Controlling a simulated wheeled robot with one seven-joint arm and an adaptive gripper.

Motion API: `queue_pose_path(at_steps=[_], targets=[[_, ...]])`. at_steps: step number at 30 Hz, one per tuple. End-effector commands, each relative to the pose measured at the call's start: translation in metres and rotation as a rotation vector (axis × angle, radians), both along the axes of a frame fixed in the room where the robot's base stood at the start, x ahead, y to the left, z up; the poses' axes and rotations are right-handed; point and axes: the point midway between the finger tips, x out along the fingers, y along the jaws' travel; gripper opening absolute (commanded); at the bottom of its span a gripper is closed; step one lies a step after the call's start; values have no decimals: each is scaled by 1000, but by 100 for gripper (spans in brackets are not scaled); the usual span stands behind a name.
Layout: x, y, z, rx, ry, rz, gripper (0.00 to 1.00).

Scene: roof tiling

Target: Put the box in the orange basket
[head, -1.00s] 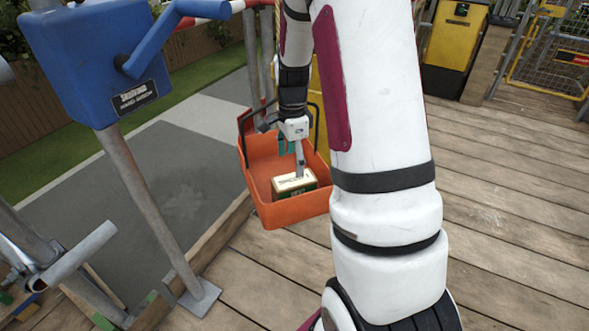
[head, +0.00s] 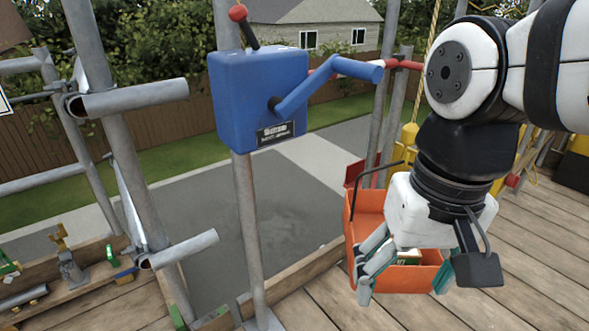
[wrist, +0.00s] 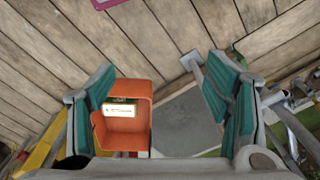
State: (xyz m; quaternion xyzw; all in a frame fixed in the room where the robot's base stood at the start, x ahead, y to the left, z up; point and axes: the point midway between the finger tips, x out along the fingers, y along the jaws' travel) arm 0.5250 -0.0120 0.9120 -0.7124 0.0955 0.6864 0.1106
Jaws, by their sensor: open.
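The orange basket (head: 354,225) stands at the right in the head view, partly hidden behind my gripper. The box (head: 408,257), green with a pale top, lies inside it and only a part of it shows there. In the wrist view the box (wrist: 121,110) lies in the orange basket (wrist: 127,140), apart from the fingers. My gripper (head: 405,287) is open and empty, raised in front of the basket. Its teal finger pads show wide apart in the wrist view (wrist: 172,105), with the basket beyond the left pad.
A blue winch housing (head: 258,100) with a crank handle stands on a metal post left of my gripper. Scaffold tubes (head: 125,100) stand at the left. Tools (head: 70,268) lie on the boards at lower left. Bare wooden decking (head: 540,270) is at the right.

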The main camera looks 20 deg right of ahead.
Motion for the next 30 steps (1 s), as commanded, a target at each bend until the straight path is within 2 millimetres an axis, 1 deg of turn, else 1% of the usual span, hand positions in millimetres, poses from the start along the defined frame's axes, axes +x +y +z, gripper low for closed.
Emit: queue_pose_path(at_steps=[1, 3, 6, 9, 30], targets=[[-15, 4, 0, -8, -9, 74, 71], [-31, 7, -1, -18, -10, 157, 71], [-46, 9, -4, -27, -10, 240, 71], [-53, 10, -5, -31, -10, 279, 71], [-54, 10, -5, -31, -9, 285, 71]])
